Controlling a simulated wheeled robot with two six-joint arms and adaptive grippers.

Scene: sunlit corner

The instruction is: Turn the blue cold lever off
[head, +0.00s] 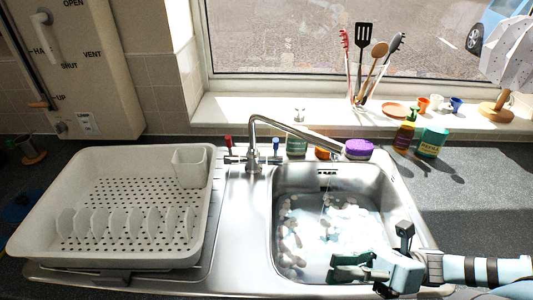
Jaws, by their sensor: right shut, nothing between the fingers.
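The blue cold lever (276,143) stands upright on the right side of the chrome tap (253,140). The red lever (228,142) stands upright on its left side. The tap's spout reaches right over the sink basin (393,185). A faint thin line hangs below the spout; I cannot tell clearly if it is running water. The basin holds water with pale foam. My right gripper (345,269) is shut and empty over the front of the basin, well apart from the blue lever and nearer to me. My left gripper is out of view.
A white dish rack (70,180) fills the left drainboard. Behind the basin are a purple sponge (358,148) and a green jar (297,145), close right of the blue lever. A soap bottle (405,131) and a refill jar (431,142) stand at the right.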

